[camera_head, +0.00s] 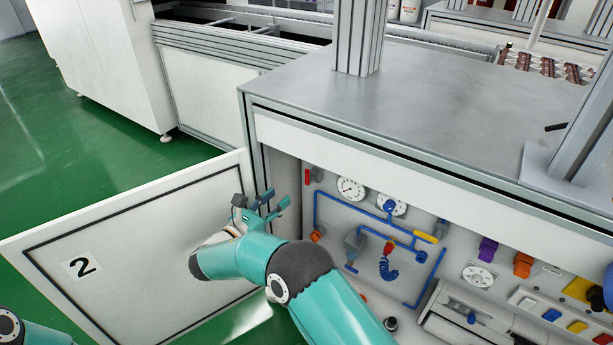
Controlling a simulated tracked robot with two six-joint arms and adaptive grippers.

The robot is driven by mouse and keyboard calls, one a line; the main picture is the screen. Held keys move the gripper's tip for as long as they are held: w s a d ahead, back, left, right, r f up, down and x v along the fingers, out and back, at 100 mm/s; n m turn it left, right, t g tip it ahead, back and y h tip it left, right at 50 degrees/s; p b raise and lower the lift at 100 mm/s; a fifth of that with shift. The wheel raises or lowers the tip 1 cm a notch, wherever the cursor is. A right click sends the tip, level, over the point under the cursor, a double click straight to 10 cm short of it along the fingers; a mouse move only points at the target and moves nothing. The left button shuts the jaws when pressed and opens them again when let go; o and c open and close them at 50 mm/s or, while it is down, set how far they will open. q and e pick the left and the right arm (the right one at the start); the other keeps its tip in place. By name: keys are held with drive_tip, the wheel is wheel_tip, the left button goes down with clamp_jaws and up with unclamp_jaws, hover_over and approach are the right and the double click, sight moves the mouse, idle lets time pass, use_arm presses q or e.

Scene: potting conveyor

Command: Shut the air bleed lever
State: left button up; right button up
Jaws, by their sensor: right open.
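The cabinet under the grey-topped bench is open and shows a panel with blue air pipes (348,205). Several coloured handles sit along it: a yellow lever (427,237), a red handle (389,248), a red piece (309,175) at the upper left and an orange piece (317,235) below it. I cannot tell which is the air bleed lever. My right gripper (272,198) is open and empty, just left of the panel and in front of the door's hinge side. Of my left arm only a part shows at the bottom left; its gripper is out of view.
The open door (140,225) marked 2 stands out to the left, behind my right arm. Round gauges (351,189), a purple knob (487,249) and an orange knob (523,265) sit on the panel. The green floor (95,140) is clear at the left.

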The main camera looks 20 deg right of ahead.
sight(306, 173)
drive_tip(key=b+x, duration=0.3)
drive_tip(key=x, duration=1.1)
drive_tip(key=shift+w+d, duration=0.1)
drive_tip(key=shift+f, duration=0.1)
clamp_jaws()
